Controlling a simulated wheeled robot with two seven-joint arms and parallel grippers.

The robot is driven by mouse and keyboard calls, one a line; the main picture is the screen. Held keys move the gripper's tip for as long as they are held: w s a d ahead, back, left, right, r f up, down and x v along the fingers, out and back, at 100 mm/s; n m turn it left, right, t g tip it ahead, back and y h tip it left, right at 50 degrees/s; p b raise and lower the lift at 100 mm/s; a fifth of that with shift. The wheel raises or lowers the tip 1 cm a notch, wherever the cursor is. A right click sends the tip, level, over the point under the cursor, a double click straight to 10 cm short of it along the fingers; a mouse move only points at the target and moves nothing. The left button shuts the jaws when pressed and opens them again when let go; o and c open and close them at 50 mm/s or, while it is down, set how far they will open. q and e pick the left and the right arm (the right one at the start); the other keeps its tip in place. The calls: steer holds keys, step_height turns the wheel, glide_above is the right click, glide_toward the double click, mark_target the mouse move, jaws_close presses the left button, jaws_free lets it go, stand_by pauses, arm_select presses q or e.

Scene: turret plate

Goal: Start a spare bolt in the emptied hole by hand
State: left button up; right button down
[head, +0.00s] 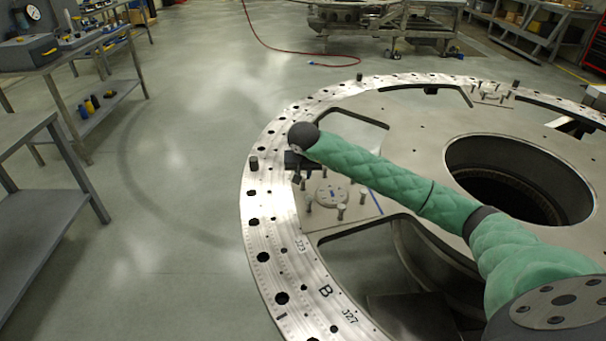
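The large ring-shaped turret plate (283,256) has a row of holes along its rim. Several of them look open and dark, such as one hole (282,298) near the front. Several upright bolts (341,211) stand around a small round disc (331,194) on the inner plate. A dark bolt head (254,162) stands up at the rim's left edge, and another (359,77) at the far edge. My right arm reaches in from the right, and my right gripper (297,176) is small and dark above the rim beside these bolts. Its fingers are too small to read. My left gripper is out of view.
A workbench (30,55) with tools and a grey table (40,180) stand at the left. A central opening (515,190) and cutouts break the plate. A red hose (290,50) lies on the floor behind. The floor left of the ring is clear.

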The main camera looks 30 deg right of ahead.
stand_by(0.4)
stand_by(0.3)
steer(key=shift+f+b, duration=0.2)
steer(key=shift+b, duration=1.2)
stand_by(2.4)
steer(key=shift+m, duration=0.4)
steer(key=shift+w+a+f+m+g+h+b, duration=0.15)
steer(key=shift+m+g+h+b, duration=0.25)
steer(key=shift+m, duration=0.95)
steer(key=shift+s+a+m+g+h+b, duration=0.1)
steer(key=shift+m+g+h+b, duration=0.3)
steer(key=shift+m, duration=0.95)
steer(key=shift+w+m+g+h, duration=0.1)
steer(key=shift+m+g+h, duration=0.3)
steer(key=shift+m, duration=1.1)
